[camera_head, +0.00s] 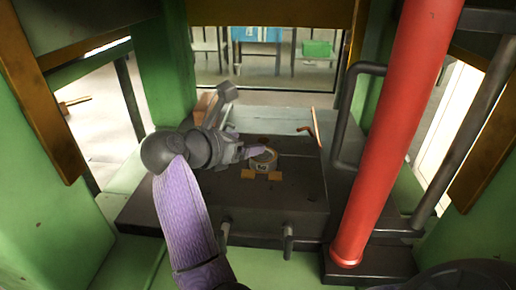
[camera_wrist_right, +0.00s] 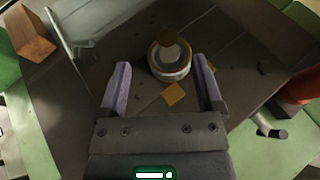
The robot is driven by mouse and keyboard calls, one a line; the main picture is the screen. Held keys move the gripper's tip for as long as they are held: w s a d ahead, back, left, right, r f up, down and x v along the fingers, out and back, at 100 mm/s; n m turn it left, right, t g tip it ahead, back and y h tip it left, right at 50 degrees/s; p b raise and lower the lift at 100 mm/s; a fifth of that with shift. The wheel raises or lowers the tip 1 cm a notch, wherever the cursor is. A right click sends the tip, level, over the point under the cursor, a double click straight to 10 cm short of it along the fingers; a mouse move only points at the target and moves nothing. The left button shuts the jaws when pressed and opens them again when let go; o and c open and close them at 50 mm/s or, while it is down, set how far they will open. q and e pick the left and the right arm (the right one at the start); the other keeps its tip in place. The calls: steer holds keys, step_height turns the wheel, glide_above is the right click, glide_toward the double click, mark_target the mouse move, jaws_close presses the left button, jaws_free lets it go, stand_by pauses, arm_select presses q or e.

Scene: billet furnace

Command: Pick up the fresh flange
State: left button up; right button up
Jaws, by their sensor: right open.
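The fresh flange (camera_head: 263,160) is a small round metal piece with a pale side and a brownish rim. It stands on the dark block in the middle of the head view. In the right wrist view the flange (camera_wrist_right: 170,66) sits near the fingertips, slightly right of the middle of the gap. The open fingers also show in the right wrist view (camera_wrist_right: 160,62), with nothing held. I cannot tell whether a finger touches the flange. My left gripper is not in view.
The dark block (camera_head: 285,200) has small orange pads (camera_head: 248,174) in front of the flange. A thick red column (camera_head: 398,130) and a dark pipe handle (camera_head: 343,115) rise on the right. Green frame walls enclose both sides.

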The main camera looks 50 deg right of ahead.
mark_target(264, 140)
steer(key=b+x, duration=0.1)
steer(key=x, duration=0.1)
steer(key=b+x, duration=0.1)
steer(key=x, duration=0.1)
steer(key=s+b+x, duration=0.1)
steer(key=x, duration=0.1)
steer(key=shift+f, duration=0.2)
steer(key=shift+d+r, duration=0.1)
steer(key=shift+d, duration=0.1)
steer(key=shift+r, duration=0.1)
steer(key=c, duration=0.5)
jaws_close()
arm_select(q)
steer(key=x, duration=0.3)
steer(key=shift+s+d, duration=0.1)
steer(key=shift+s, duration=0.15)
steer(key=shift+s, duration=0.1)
